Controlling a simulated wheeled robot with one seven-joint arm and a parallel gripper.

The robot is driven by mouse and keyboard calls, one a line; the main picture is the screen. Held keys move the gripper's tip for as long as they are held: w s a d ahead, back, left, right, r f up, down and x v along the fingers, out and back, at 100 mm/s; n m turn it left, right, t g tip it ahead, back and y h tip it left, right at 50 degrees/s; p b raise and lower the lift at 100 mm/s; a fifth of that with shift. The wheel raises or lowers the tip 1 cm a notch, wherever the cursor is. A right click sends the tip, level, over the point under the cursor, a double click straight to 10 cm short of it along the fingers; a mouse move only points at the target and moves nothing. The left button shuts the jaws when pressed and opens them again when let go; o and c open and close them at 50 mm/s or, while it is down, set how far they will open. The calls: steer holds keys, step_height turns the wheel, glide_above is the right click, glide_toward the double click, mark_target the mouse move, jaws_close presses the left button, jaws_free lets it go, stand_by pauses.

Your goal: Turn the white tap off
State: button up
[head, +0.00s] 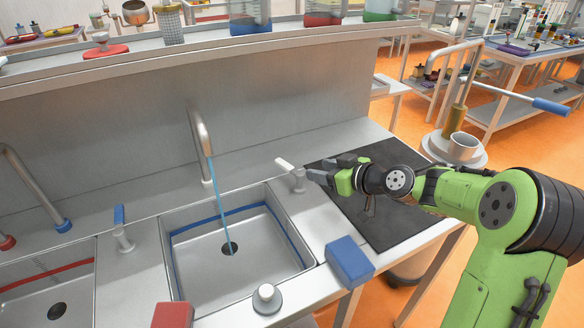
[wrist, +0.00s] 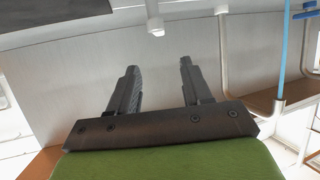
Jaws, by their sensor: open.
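The white tap (head: 294,176) stands on the counter just right of the middle sink. Its white handle (head: 284,163) points up and to the left. Blue water (head: 219,200) runs from the curved spout (head: 201,135) into that sink (head: 255,240). My gripper (head: 320,168) is open and empty, a little right of the tap, with its fingers pointing left towards it. In the wrist view, which looks upside down, the tap (wrist: 155,22) shows at the top, beyond the gap between the fingertips (wrist: 158,65). The fingers look apart from the handle.
A blue-handled tap (head: 122,230) stands left of the sink. A dark mat (head: 388,215) lies under my arm. A blue block (head: 349,261), a red block (head: 173,315) and a round knob (head: 267,297) sit at the front edge. A shelf (head: 190,53) runs along the back.

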mark_target(285, 164)
steer(key=b+x, duration=0.1)
steer(key=x, duration=1.2)
steer(key=shift+w+f, duration=0.3)
steer(key=shift+c, duration=0.3)
jaws_close()
